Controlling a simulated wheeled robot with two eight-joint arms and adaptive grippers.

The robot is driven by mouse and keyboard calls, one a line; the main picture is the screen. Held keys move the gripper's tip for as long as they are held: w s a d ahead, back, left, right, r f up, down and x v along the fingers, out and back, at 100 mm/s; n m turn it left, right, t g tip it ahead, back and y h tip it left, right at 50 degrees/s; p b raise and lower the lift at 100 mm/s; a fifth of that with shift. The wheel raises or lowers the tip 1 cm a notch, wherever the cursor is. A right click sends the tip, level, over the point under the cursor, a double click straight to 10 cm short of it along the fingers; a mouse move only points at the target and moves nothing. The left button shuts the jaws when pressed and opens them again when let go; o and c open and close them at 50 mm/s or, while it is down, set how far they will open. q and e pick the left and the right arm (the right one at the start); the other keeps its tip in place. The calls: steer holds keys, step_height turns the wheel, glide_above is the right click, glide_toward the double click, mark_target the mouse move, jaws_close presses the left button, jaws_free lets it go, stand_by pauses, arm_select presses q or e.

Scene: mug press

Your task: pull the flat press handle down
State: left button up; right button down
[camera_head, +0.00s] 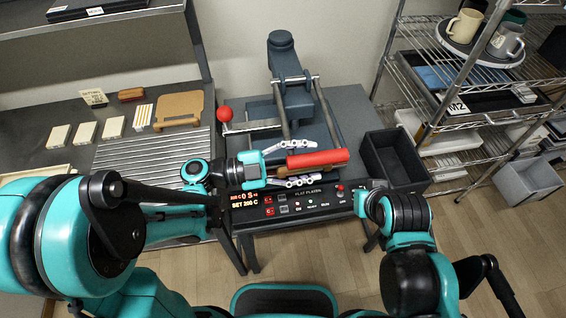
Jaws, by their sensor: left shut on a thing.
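The flat press (330,198) stands on a small dark table in the middle, with a control panel and red display at its front. Its red handle (320,158) lies roughly level above the front of the press, joined to two long metal arms. My left gripper (294,165) is shut on the left part of the red handle, with one finger on the far side and one on the near side. A red ball knob (225,113) sits at the press's left. My right arm is bent at the lower right; its gripper's fingers cannot be made out.
A dark bin (394,160) stands right of the press. A wire shelf (470,90) with mugs on a round tray (482,38) is farther right. A counter (90,150) with white blocks and a wooden board is at the left.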

arm_select(q)
steer(key=s+a, duration=0.2)
steer(key=a, duration=0.8)
steer(key=shift+s+a, duration=0.25)
arm_select(e)
steer(key=shift+a, duration=0.25)
